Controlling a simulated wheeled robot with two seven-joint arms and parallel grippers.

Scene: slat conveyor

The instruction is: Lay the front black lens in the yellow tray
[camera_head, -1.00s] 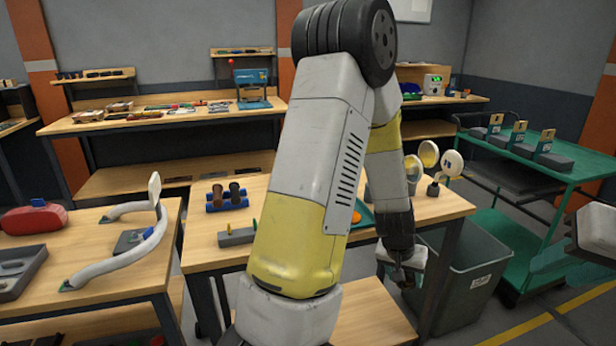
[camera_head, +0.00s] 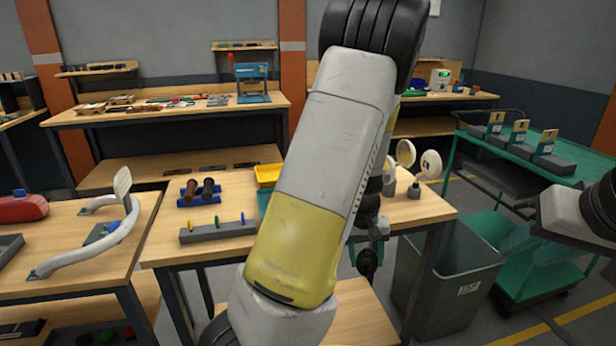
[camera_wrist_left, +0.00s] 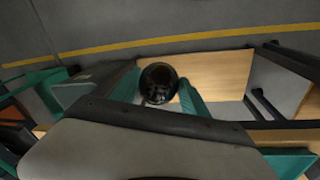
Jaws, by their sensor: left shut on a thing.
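A black round lens (camera_wrist_left: 158,83) sits between the teal fingers of my left gripper (camera_wrist_left: 158,90) in the left wrist view. In the head view the left gripper hangs beyond my large arm, and the dark lens (camera_head: 367,262) shows below it, in front of the table edge. The gripper is shut on the lens. The yellow tray (camera_head: 267,174) stands at the back of the middle table, left of my arm, which hides part of it. My right gripper (camera_head: 522,243) is at the right, over the green cart area; its finger gap is unclear.
A grey bin (camera_head: 447,280) stands right of the table. A green cart (camera_head: 540,165) is behind.

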